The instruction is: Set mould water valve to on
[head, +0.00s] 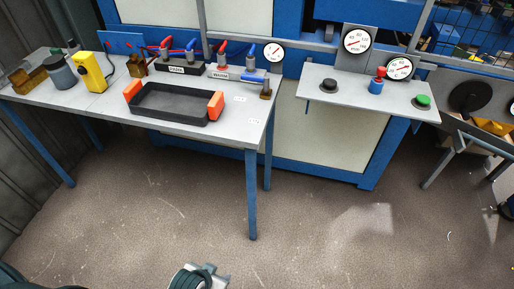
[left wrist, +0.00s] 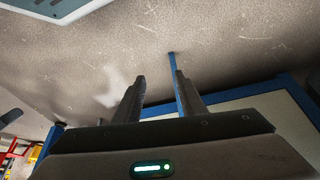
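A small valve with a blue lever (head: 253,79) and a brass-coloured body (head: 265,94) sits at the right end of the grey table. Two small labels lie on the tabletop to its left; their words are too small to read, so I cannot confirm which valve it is or its setting. More red and blue levers (head: 190,45) stand along the table's back. My left gripper (head: 203,272) is at the bottom edge of the head view, over the floor and well short of the table. In the left wrist view its two fingers (left wrist: 158,95) are apart with nothing between them. My right gripper is not in view.
A black tray with orange ends (head: 172,104) lies on the table (head: 215,136). A side shelf (head: 350,95) carries gauges, a black knob and a green button (head: 423,100). A blue table leg (head: 252,195) stands at the front right. The floor (head: 330,235) before it is clear.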

